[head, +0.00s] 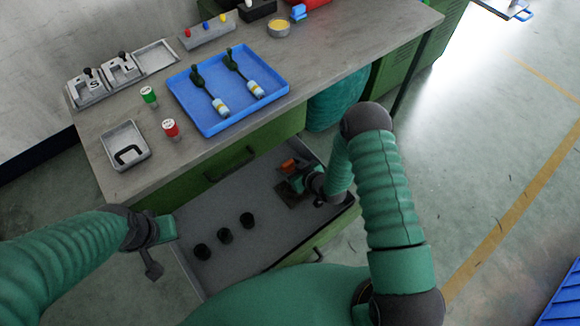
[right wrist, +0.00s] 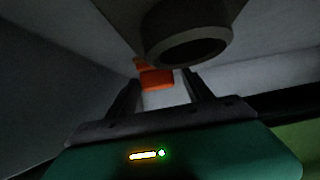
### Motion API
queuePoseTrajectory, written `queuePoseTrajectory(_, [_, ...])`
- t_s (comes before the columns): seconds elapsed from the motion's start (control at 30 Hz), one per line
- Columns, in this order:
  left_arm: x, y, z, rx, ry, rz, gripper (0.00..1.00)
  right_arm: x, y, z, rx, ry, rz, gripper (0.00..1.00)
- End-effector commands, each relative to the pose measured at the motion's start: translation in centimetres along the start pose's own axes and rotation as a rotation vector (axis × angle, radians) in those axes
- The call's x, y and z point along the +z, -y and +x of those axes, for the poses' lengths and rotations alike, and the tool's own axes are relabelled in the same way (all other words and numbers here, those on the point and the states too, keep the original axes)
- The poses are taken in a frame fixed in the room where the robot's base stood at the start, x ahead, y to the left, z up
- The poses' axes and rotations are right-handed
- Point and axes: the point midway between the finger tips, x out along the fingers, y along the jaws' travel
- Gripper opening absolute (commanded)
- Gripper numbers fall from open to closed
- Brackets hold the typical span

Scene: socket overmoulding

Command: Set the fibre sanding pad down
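An orange block (head: 289,165) lies in the far right part of the open drawer. In the right wrist view the orange block (right wrist: 155,78) shows just beyond my fingertips. A flat dark brown square patch (head: 287,197) is beside my right gripper; I cannot tell whether either is the fibre sanding pad. My right gripper (head: 296,178) is down in the drawer. In the right wrist view its two fingers (right wrist: 160,90) stand apart with a pale gap between them and nothing clearly held. My left gripper (head: 158,243) is at the drawer's left side; its finger opening is unclear.
The grey drawer (head: 250,190) holds several black cups, such as one in its left part (head: 202,251). Above it, the workbench (head: 330,75) carries a blue tray (head: 205,125) with two tools, a grey bin (head: 124,145), and red (head: 170,128) and green (head: 148,96) containers.

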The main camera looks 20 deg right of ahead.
Motion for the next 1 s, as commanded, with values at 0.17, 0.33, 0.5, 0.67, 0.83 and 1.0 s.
queuePoseTrajectory(0.17, [0.0,0.0,0.0,0.000,0.000,0.000,0.00,0.0,-0.1,0.0,0.000,-0.001,0.001,0.66])
queuePoseTrajectory(0.33, [0.0,0.0,-0.1,0.000,0.000,0.000,0.00,0.0,-0.1,-0.2,0.000,-0.001,0.001,0.66])
queuePoseTrajectory(0.5, [-0.2,0.0,-1.1,0.000,0.000,0.000,0.00,-0.3,-0.2,-2.8,0.002,0.001,0.003,0.66])
queuePoseTrajectory(0.67, [-0.4,0.0,-1.8,0.000,0.000,0.000,0.00,-0.2,-0.1,-6.0,0.001,0.001,0.002,0.66])
queuePoseTrajectory(0.83, [-0.5,0.0,-2.0,0.000,0.000,0.000,0.00,0.0,-0.1,-7.5,0.001,0.000,0.002,0.66])
queuePoseTrajectory(1.0, [-0.5,0.0,-2.0,0.000,0.000,0.000,0.00,-1.2,-0.7,-7.9,0.017,0.039,-0.011,0.66])
